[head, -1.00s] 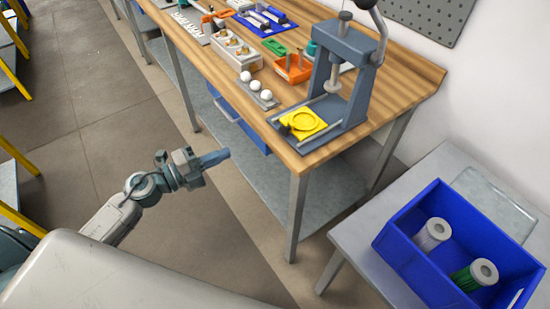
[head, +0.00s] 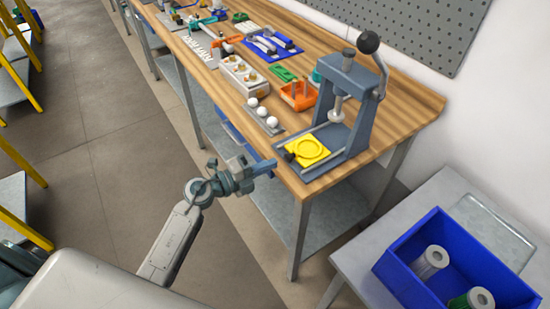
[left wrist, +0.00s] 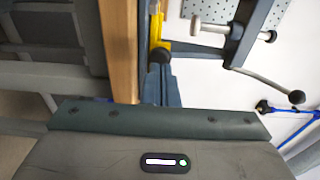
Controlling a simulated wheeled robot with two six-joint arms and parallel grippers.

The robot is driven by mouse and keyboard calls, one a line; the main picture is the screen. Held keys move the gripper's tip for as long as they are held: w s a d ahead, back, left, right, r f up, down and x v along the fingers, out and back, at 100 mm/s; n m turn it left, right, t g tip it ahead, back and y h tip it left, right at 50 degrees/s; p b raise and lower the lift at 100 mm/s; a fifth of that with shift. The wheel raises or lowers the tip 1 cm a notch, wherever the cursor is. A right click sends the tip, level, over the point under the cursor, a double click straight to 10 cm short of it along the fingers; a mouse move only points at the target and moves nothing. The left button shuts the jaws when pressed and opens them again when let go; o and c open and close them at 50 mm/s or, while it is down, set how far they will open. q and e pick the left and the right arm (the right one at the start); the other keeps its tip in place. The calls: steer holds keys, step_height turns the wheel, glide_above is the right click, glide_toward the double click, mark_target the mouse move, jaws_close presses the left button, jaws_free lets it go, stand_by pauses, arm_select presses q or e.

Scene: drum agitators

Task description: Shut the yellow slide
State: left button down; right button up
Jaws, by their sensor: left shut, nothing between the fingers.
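The yellow slide (head: 308,151) is a flat plate with a round ring recess and a dark knob (head: 289,157) at its near left edge. It lies at the foot of the grey-blue press (head: 345,115) on the bench's near end, sticking out toward the bench edge. In the left wrist view the gripper (left wrist: 163,82) points toward the yellow slide (left wrist: 156,35) and dark knob. My right gripper is out of view.
The wooden bench (head: 400,110) also bears an orange bin (head: 298,96), white balls on a grey strip (head: 262,115) and other trays farther back. A low grey table with a blue crate (head: 455,265) stands at the right. The floor left of the bench is clear.

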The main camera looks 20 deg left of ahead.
mark_target(284, 157)
arm_select(q)
steer(key=shift+x, duration=1.15)
steer(key=shift+w+d+p, duration=0.15)
steer(key=shift+w+p, duration=0.05)
steer(key=shift+p, duration=0.1)
steer(key=p+x, duration=0.1)
steer(key=x, duration=0.3)
steer(key=shift+w+r, duration=0.1)
steer(key=shift+w, duration=0.05)
steer(key=shift+w+d, duration=0.1)
steer(key=shift+w, duration=0.2)
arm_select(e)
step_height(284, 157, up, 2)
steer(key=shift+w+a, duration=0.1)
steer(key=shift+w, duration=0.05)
arm_select(q)
steer(key=shift+s, duration=0.15)
steer(key=shift+a, duration=0.2)
